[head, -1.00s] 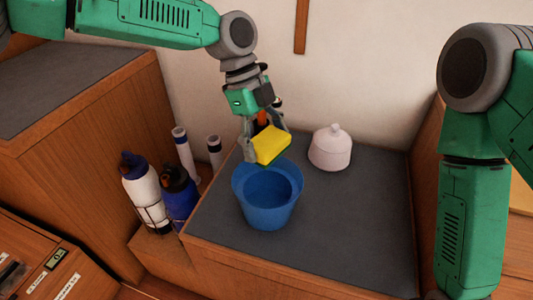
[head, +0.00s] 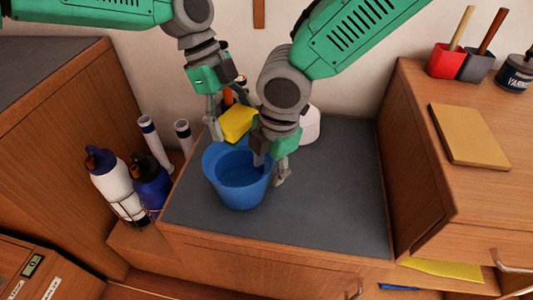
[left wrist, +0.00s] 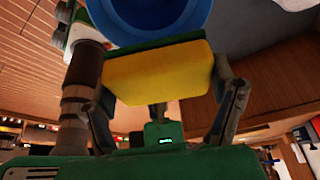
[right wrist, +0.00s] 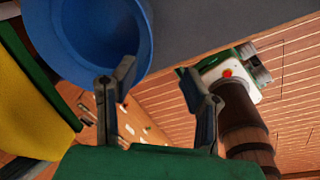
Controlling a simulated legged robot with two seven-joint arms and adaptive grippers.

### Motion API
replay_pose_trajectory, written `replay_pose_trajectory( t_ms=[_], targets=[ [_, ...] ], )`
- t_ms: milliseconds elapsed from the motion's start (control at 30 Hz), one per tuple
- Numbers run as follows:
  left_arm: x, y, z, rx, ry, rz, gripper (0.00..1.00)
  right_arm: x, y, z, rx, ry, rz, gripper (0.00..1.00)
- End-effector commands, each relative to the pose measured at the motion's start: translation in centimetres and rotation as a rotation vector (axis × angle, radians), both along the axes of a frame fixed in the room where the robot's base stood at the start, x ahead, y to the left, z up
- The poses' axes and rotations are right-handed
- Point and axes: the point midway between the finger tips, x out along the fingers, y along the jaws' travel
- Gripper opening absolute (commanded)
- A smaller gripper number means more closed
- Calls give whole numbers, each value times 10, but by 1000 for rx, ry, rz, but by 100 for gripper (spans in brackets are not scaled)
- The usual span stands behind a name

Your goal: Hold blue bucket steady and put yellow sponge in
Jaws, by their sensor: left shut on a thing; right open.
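The blue bucket (head: 225,190) stands upright on the dark grey top of a low cabinet. The yellow sponge (head: 238,122), with a green layer on its underside, is held above the bucket's far rim. My left gripper (head: 232,126) is shut on the sponge; the left wrist view shows the sponge (left wrist: 160,75) between both fingers, with the bucket (left wrist: 150,12) beyond. My right gripper (head: 271,168) is open at the bucket's right rim, one finger over the opening and one outside. In the right wrist view the near finger overlaps the bucket (right wrist: 90,40); firm contact cannot be told.
A pale lidded pot (head: 311,126) is partly hidden behind my right arm. A white bottle (head: 117,186), a blue bottle (head: 151,184) and rolled tubes (head: 155,143) stand left. The grey top (head: 330,200) is clear right of the bucket. A taller wooden cabinet (head: 480,205) rises on the right.

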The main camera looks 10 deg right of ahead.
Motion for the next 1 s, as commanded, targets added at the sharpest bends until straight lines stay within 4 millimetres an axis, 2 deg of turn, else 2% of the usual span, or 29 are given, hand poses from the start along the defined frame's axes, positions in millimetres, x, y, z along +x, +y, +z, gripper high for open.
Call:
replay_pose_trajectory(
  t_ms=[100,267,700,833,1000],
  targets=[
    [0,1,0,-1,0,0,51,12,2,14,-23,-42,60,40],
    [0,2,0,-1,0,1,51,16,4,8,-34,-52,80,40],
    [0,1,0,-1,0,0,51,23,9,-71,-32,-49,76,40],
    [0,1,0,-1,0,0,51,25,11,-88,-31,-50,75,40],
    [0,1,0,-1,0,0,51,26,12,-99,-31,-51,76,40]
  ],
)
